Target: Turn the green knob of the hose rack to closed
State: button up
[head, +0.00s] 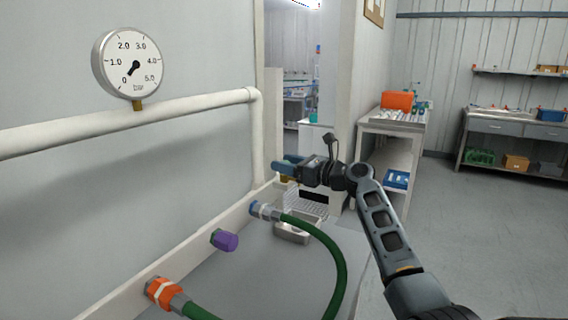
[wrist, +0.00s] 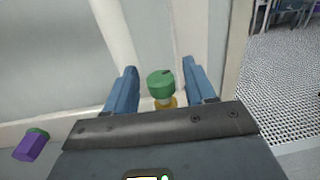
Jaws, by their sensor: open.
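The green knob (wrist: 161,83) shows in the wrist view, on a yellow-brass base (wrist: 165,102) by the white rack board. It has a dark mark on its top right. My gripper (wrist: 162,78) is open, with one blue finger on each side of the knob and a visible gap on both sides. In the head view my gripper (head: 282,165) is at the far end of the hose rack (head: 195,238), close to the wall. The green knob is hidden there behind the fingers; a bit of brass shows below them.
A green hose with a blue-grey coupling (head: 264,210), a purple cap (head: 224,240) and an orange coupling (head: 164,292) sit along the rack. A white pipe (head: 120,120) with a gauge (head: 128,63) runs above. A metal tray (head: 297,232) lies below. Open floor is at right.

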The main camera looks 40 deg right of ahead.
jog(key=shift+w+a, duration=0.1)
jog(key=shift+w, duration=0.3)
jog(key=shift+c, duration=0.3)
jog(key=c, duration=0.9)
jog(key=shift+o, duration=0.2)
jog(key=shift+r+p, duration=0.1)
jog(key=shift+p, duration=0.4)
